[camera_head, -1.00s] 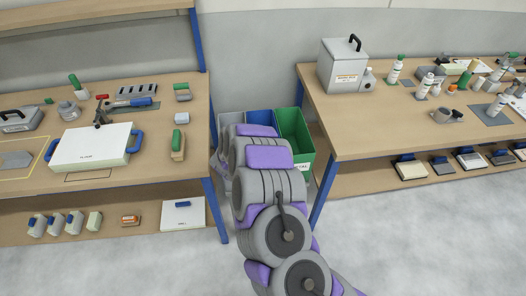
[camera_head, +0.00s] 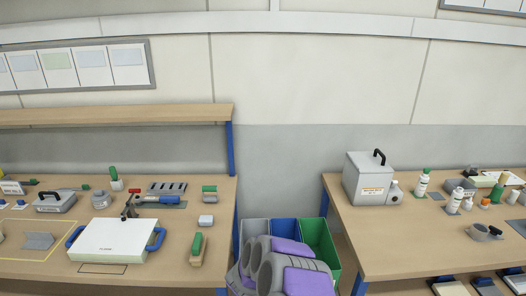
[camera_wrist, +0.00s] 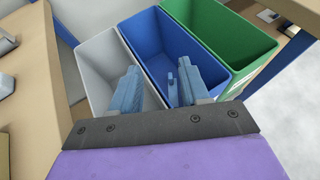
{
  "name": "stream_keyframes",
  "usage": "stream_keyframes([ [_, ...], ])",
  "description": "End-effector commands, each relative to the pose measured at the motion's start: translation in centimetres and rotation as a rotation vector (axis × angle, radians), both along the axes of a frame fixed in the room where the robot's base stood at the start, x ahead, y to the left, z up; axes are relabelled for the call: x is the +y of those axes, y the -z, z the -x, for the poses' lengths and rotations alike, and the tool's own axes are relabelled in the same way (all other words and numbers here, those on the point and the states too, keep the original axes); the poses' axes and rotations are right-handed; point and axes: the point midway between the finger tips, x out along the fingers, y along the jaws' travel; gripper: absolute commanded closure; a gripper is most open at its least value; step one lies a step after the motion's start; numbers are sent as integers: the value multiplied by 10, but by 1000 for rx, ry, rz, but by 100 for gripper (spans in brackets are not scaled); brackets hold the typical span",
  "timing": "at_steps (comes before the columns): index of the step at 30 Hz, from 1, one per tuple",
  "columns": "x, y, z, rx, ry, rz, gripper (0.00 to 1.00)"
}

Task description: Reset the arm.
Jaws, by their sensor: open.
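My gripper (camera_wrist: 160,88) shows in the wrist view with its two blue-grey fingers apart and nothing between them. It is above or in front of three open bins: a grey bin (camera_wrist: 93,62), a blue bin (camera_wrist: 158,38) and a green bin (camera_wrist: 225,30). I cannot tell how far the fingertips are from the bins. In the head view my arm, grey with purple pads, rises at the bottom centre in front of the grey (camera_head: 254,230), blue (camera_head: 284,231) and green (camera_head: 318,238) bins. The gripper itself is hidden there.
A left workbench (camera_head: 60,272) holds a white panel with blue handles (camera_head: 115,240), a green-handled brush (camera_head: 197,247) and small tools. A right workbench (camera_head: 400,245) holds a grey box (camera_head: 370,178) and several bottles. The bins stand in the gap between the benches.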

Motion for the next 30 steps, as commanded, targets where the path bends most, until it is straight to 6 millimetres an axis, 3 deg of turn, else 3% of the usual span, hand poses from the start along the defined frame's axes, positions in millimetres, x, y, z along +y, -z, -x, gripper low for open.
stream_keyframes([
  [8,76,-71,4,183,-508,131,54],
  [12,108,-112,28,241,-815,278,54],
  [16,125,-146,61,268,-1091,454,54],
  [23,126,-191,141,292,-1551,831,54],
  [30,88,-212,242,327,-1991,1246,54],
])
